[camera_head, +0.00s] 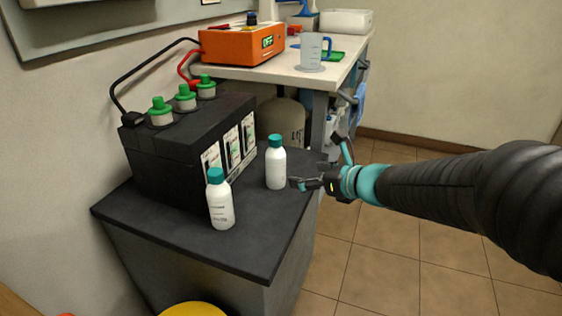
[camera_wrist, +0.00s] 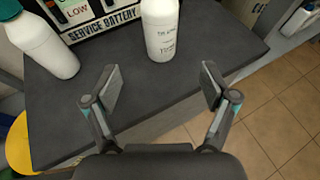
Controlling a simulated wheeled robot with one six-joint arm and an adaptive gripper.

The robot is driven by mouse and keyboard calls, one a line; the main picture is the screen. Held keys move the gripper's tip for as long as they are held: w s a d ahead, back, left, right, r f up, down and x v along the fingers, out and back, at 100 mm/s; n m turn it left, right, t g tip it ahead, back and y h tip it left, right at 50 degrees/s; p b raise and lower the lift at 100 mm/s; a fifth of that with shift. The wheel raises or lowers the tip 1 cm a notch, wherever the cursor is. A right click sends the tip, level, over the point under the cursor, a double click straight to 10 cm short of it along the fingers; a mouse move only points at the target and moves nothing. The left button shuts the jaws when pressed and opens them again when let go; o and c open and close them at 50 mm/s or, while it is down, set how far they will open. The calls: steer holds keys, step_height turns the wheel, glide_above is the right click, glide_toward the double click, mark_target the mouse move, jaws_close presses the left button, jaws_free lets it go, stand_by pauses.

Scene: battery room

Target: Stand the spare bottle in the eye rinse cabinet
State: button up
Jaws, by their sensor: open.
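Two white bottles with teal caps stand upright on the dark stand in front of the battery. One bottle (camera_head: 276,168) is at the right, nearer my gripper; it also shows in the wrist view (camera_wrist: 161,30), top cut off. The other bottle (camera_head: 220,205) is nearer the front left, and shows at the left of the wrist view (camera_wrist: 45,45). Which one is the spare I cannot tell. My gripper (camera_head: 318,166) is open and empty, just right of the right bottle. In the wrist view its fingers (camera_wrist: 160,90) are spread, with the right bottle ahead between them. No eye rinse cabinet is recognisable.
The black service battery (camera_head: 165,155) with green caps fills the back of the stand (camera_head: 250,240). Behind is a bench (camera_head: 300,78) with an orange charger (camera_head: 240,45) and a clear jug (camera_head: 314,52). Tiled floor (camera_head: 385,265) is open at the right.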

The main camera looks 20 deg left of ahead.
mark_target(284, 154)
steer(key=x, duration=1.3)
steer(key=shift+f, duration=0.25)
jaws_close()
steer(key=shift+r, duration=0.6)
steer(key=r, duration=0.2)
steer(key=d+r+p, duration=0.1)
steer(key=r, duration=0.1)
steer(key=shift+w, duration=0.25)
steer(key=w+d+r, duration=0.3)
steer(key=d+r, duration=0.3)
steer(key=d, duration=0.4)
steer(key=s+d+f+m+t+h, duration=0.1)
steer(key=d+f+m+t+h, duration=0.2)
steer(key=d+f, duration=0.8)
steer(key=s+d+f+m+t+h, duration=0.1)
steer(key=d+f+m+h, duration=0.3)
steer(key=d+f, duration=0.6)
steer(key=d+m+t, duration=0.1)
steer(key=d, duration=0.4)
steer(key=shift+s+f+t+h+p, duration=0.2)
steer(key=shift+f+t+h+p, duration=0.1)
steer(key=shift+f+t+p, duration=0.1)
